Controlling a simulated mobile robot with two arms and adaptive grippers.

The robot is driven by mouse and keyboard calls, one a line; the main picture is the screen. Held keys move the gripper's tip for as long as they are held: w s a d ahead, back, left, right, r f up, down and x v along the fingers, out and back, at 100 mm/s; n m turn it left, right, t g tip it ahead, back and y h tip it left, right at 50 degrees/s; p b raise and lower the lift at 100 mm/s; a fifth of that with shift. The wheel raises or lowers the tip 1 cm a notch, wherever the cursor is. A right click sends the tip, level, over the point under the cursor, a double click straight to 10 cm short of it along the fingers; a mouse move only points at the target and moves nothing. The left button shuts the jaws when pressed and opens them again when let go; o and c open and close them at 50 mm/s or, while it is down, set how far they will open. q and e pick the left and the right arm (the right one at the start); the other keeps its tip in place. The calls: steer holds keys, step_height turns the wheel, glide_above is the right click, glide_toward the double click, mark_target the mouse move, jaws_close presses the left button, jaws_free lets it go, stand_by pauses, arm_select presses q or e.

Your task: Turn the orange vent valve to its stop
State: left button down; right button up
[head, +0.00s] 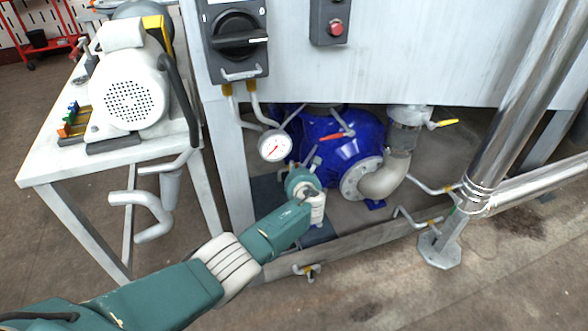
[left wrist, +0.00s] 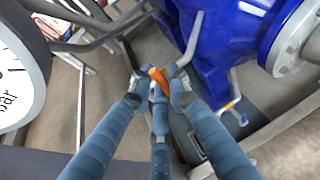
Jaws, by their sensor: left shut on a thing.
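The orange vent valve handle (left wrist: 158,78) shows in the left wrist view, between the fingertips of my left gripper (left wrist: 158,88). The gripper is shut on it, its blue-grey fingers partly covering it. A grey bar stands just behind the fingertips, beside the blue pump body (left wrist: 222,45). In the head view my left arm reaches in from the lower left to the left side of the blue pump (head: 350,150). My wrist hides most of the valve there, and its turn angle cannot be told. My right gripper is not in view.
A pressure gauge (head: 274,146) hangs close to my left wrist. A red-handled lever (head: 337,135) sits on the pump. A grey pipe elbow (head: 385,180) and a steel frame surround it. A white table (head: 60,170) with a motor (head: 128,90) stands left.

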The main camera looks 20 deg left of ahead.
arm_select(q)
steer(key=shift+d, duration=0.15)
steer(key=c, duration=1.6)
jaws_free()
steer(key=v, duration=1.2)
